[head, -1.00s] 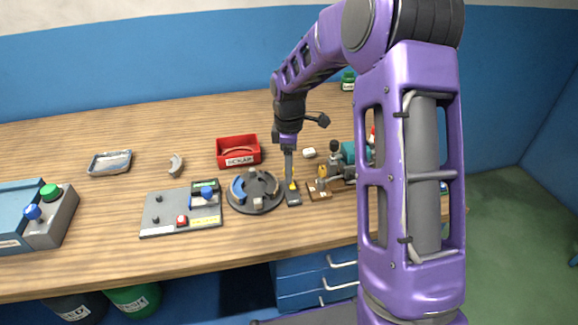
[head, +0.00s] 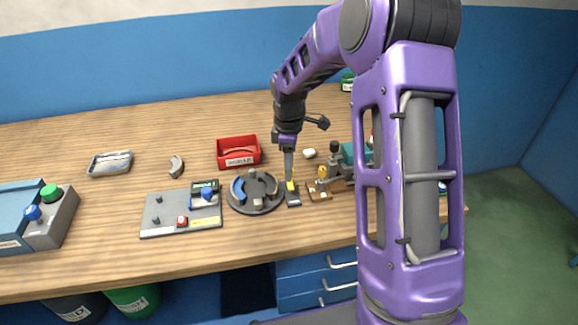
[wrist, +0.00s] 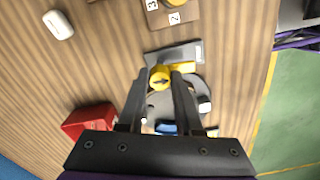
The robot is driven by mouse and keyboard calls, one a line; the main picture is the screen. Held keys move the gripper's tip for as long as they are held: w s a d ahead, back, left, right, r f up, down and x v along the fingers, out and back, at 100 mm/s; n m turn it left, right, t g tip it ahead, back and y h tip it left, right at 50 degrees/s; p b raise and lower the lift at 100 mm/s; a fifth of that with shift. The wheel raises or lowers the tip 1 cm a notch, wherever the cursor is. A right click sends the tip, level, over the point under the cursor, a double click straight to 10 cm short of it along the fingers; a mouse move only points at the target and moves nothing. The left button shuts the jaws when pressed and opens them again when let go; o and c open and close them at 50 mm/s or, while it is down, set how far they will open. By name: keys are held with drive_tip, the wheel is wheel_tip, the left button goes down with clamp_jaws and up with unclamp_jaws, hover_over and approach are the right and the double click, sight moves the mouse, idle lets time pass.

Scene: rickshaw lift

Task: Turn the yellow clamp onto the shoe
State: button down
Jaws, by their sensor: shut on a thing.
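The yellow clamp (head: 291,186) sits on a dark block (head: 294,200) at the right edge of the round dark fixture (head: 270,204). In the wrist view its round knob with a black arrow (wrist: 160,80) lies between my fingertips, and a yellow arm (wrist: 183,67) reaches right from it. My gripper (wrist: 160,77) points down and is shut on the knob. A blue curved shoe (head: 237,190) lies at the fixture's left side; part of it shows between the fingers (wrist: 165,128). A loose grey curved piece (head: 176,166) lies further left.
A red bin (head: 238,153) stands behind the fixture. A numbered brown board (head: 319,191) is close on the right. A white piece (head: 309,153) lies behind; bare table is at the back left.

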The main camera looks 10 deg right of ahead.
drive_tip(key=m, duration=0.8)
drive_tip(key=shift+m+p, duration=0.3)
drive_tip(key=shift+p, duration=0.05)
drive_tip(key=m, duration=0.4)
drive_tip(key=shift+m+p, duration=0.4)
drive_tip(key=shift+m, duration=1.7)
drive_tip(key=c, duration=0.6)
unclamp_jaws()
drive_tip(key=shift+r, duration=0.1)
